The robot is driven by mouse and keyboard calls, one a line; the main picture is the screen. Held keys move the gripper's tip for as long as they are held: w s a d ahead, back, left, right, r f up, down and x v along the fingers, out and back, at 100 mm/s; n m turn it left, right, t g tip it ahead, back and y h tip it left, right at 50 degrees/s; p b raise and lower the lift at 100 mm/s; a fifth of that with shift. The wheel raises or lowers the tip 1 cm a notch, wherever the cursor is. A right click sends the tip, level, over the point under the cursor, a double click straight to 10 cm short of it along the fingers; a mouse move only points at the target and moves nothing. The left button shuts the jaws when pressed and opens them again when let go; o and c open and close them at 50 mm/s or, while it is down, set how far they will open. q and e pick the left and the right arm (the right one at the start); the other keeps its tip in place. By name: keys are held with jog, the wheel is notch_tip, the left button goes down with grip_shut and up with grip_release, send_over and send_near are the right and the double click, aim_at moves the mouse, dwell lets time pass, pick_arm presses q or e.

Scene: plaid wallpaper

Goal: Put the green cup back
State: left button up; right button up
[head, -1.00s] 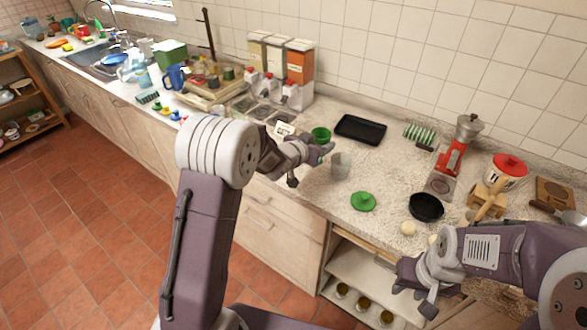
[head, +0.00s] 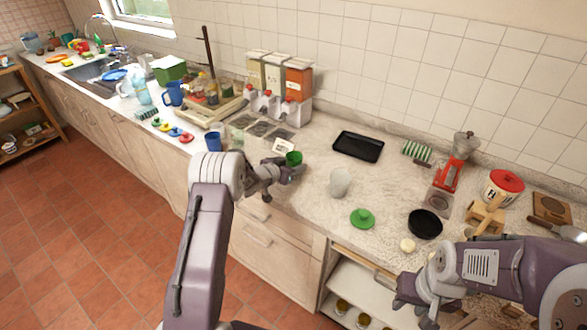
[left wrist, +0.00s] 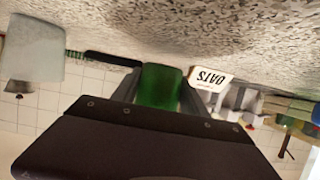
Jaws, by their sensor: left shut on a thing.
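The green cup (head: 293,159) is between the fingers of my left gripper (head: 278,172), over the front part of the counter in the head view. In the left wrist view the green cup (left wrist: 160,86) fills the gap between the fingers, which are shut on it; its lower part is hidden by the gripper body. I cannot tell whether the cup touches the counter. My right gripper (head: 412,292) is low at the right, in front of the counter edge, apart from the cup; its fingers are too unclear to read.
A translucent cup (head: 340,183), green lid (head: 362,218), black tray (head: 358,146) and black pan (head: 425,224) lie to the right. A blue cup (head: 213,141) stands left.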

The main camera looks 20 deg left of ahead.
pick_arm(q)
notch_tip(320, 180, down, 2)
jog(key=shift+w+a+f, duration=0.1)
jog(key=shift+w+a, duration=0.05)
jog(key=shift+f, duration=0.15)
jog(key=o, duration=1.4)
jog(key=shift+o, duration=0.2)
